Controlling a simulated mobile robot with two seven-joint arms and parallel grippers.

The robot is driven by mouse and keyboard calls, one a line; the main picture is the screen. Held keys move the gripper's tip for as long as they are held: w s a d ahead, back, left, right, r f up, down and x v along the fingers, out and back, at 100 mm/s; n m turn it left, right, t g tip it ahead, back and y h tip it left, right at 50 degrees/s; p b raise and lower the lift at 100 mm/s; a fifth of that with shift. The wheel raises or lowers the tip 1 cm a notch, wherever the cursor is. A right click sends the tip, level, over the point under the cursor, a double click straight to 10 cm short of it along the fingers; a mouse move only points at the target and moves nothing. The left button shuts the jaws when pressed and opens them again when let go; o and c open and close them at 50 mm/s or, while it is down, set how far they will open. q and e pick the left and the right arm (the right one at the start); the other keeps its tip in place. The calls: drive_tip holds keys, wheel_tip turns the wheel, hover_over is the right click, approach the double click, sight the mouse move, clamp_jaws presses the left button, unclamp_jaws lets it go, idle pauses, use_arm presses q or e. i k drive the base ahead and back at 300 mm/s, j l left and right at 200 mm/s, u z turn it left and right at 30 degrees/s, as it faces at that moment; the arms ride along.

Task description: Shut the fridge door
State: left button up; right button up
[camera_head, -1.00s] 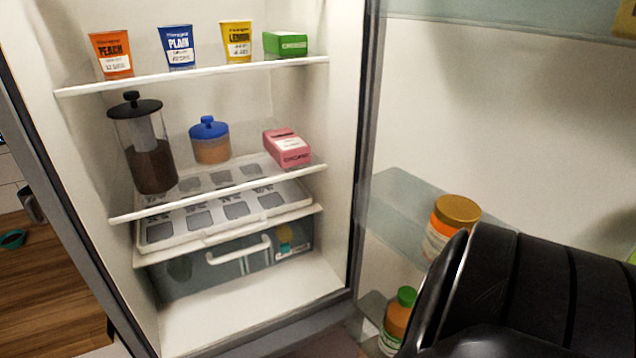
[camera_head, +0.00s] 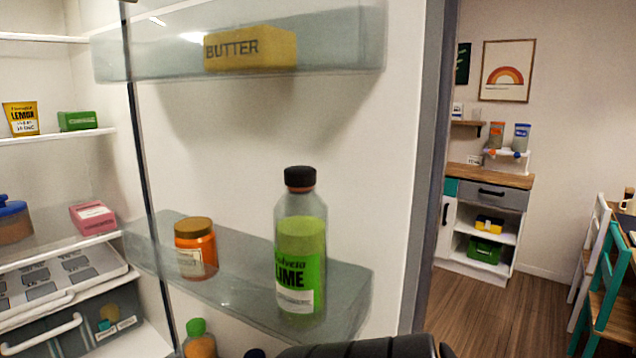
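The fridge door (camera_head: 400,150) stands wide open at the centre, its inner side facing me. Its shelves hold a butter box (camera_head: 250,48), a lime bottle (camera_head: 300,245), an orange jar with a gold lid (camera_head: 196,250) and a green-capped bottle (camera_head: 198,340). The open fridge interior (camera_head: 60,160) is at the left. A black part of my arm shows at the bottom edge, below the lime bottle. Neither gripper's fingers are visible.
Inside the fridge are a lemon cup (camera_head: 21,118), a green box (camera_head: 77,121) and a pink box (camera_head: 93,218). Beyond the door, wooden floor (camera_head: 480,318) lies between a cabinet (camera_head: 490,198) and chairs (camera_head: 600,275) at the right.

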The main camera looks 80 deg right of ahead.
sight(367, 103)
drive_tip(key=k+l, duration=1.2)
drive_tip(key=l, duration=0.2)
